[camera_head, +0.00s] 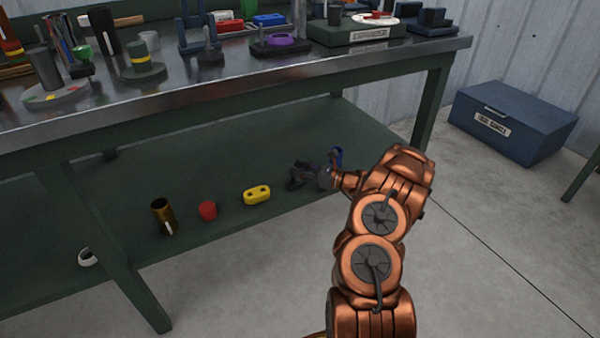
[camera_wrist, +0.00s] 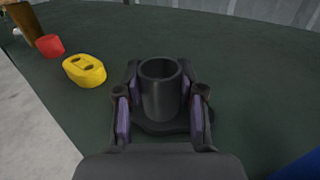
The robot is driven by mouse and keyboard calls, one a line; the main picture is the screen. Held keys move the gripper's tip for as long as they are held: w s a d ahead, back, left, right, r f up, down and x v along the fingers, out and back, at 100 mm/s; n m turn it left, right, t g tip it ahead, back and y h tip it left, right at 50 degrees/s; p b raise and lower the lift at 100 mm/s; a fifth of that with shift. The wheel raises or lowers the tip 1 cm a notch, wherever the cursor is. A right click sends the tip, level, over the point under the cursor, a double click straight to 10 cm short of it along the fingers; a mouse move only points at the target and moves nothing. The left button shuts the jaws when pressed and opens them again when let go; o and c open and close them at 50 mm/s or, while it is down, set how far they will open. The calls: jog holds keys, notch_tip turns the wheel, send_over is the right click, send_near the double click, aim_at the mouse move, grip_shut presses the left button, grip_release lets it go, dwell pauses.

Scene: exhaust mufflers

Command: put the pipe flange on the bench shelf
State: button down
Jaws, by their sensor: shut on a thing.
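The pipe flange (camera_wrist: 160,98) is a dark grey upright tube on a flat, wide base. In the wrist view it stands between the two fingers of my gripper (camera_wrist: 161,108), which is shut on the tube. The base is over the dark green bench shelf (camera_head: 225,165); I cannot tell whether it touches. In the head view my gripper (camera_head: 308,175) is low over the right part of the shelf, and the flange is hard to tell apart from the dark fingers.
A yellow two-hole block (camera_head: 257,194), a red cup-like piece (camera_head: 207,210) and a brass cylinder (camera_head: 161,215) stand left along the shelf's front. A blue object (camera_head: 337,156) is close by my gripper on the right. The shelf behind is clear. The crowded bench top (camera_head: 200,93) is above.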

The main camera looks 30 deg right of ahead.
jog(key=shift+f, duration=0.2)
jog(key=c, duration=0.7)
grip_release()
jog(key=shift+r, duration=0.1)
